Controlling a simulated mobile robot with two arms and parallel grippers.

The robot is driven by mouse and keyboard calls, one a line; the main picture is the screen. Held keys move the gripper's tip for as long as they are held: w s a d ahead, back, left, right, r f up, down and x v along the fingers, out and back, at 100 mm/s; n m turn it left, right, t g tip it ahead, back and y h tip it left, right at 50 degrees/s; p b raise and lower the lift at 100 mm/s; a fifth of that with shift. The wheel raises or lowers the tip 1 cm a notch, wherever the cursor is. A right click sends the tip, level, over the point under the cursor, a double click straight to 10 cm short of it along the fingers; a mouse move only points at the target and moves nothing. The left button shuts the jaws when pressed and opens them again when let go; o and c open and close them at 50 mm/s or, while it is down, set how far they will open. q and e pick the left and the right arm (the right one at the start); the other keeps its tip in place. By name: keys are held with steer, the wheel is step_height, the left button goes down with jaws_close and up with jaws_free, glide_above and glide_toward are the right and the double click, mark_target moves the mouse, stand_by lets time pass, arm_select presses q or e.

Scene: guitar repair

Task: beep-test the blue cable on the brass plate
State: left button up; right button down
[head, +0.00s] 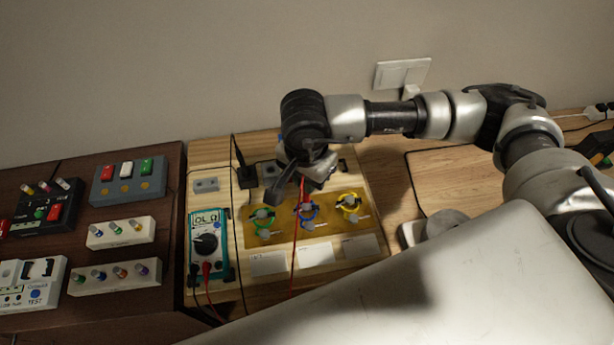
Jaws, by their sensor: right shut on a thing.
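The brass plate (333,231) lies on the light wooden board and carries three coiled cables. The blue cable (306,213) is the middle one, between a green cable (262,216) and a yellow cable (350,204). My right gripper (301,182) is above the plate's back edge, shut on what looks like the red probe; the probe itself is mostly hidden. Its red lead (295,245) hangs down past the blue cable; I cannot tell whether they touch. The teal multimeter (224,262) left of the plate reads "OL". My left gripper is out of view.
White label cards (268,264) lie in front of the plate. A black upright piece (244,172) with a thin black lead stands at the board's back. A dark table (120,214) at left holds several switch boxes. My pale body covers the lower right.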

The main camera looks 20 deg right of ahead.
steer(key=shift+f+b, duration=0.6)
steer(key=shift+b, duration=0.15)
stand_by(0.7)
steer(key=shift+b, duration=0.45)
stand_by(3.4)
steer(key=shift+r+p, duration=0.9)
steer(key=shift+r, duration=2.1)
